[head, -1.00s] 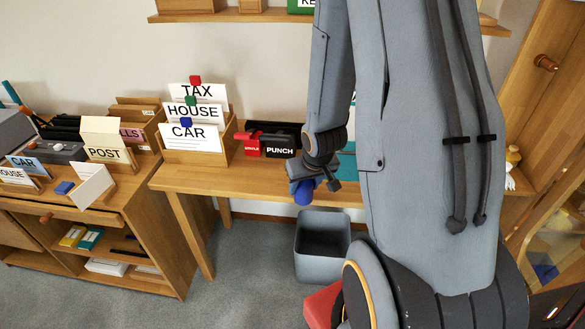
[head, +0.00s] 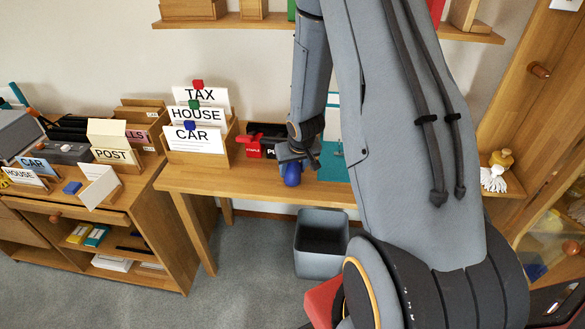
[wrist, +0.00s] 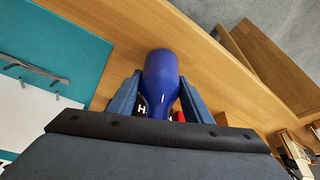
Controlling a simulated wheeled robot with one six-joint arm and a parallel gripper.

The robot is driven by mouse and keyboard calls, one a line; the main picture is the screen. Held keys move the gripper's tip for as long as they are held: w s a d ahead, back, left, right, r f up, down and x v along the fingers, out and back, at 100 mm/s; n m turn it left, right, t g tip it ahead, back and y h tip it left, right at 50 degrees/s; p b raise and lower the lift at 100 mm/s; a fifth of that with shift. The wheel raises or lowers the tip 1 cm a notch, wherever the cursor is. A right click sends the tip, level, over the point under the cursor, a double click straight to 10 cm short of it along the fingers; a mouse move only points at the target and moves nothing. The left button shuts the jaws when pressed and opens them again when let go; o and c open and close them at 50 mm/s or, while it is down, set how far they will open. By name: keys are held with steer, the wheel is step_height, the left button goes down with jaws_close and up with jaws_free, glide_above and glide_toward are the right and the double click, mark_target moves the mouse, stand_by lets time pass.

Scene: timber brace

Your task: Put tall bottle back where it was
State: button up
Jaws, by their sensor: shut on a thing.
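The tall bottle is a dark blue bottle (wrist: 162,80) between the two fingers of my gripper (wrist: 160,92) in the wrist view. In the head view my gripper (head: 291,160) is over the middle desk, and the blue bottle (head: 292,174) shows at its lower end near the desk's front edge. My gripper is shut on the bottle. I cannot tell whether the bottle touches the desk.
The wooden desk (head: 232,181) holds a card rack (head: 195,145), a red stapler (head: 249,146), a black punch and a teal mat (head: 331,165). A grey bin (head: 321,243) stands on the floor below.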

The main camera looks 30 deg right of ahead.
steer(key=shift+f, duration=0.1)
steer(key=o, duration=1.2)
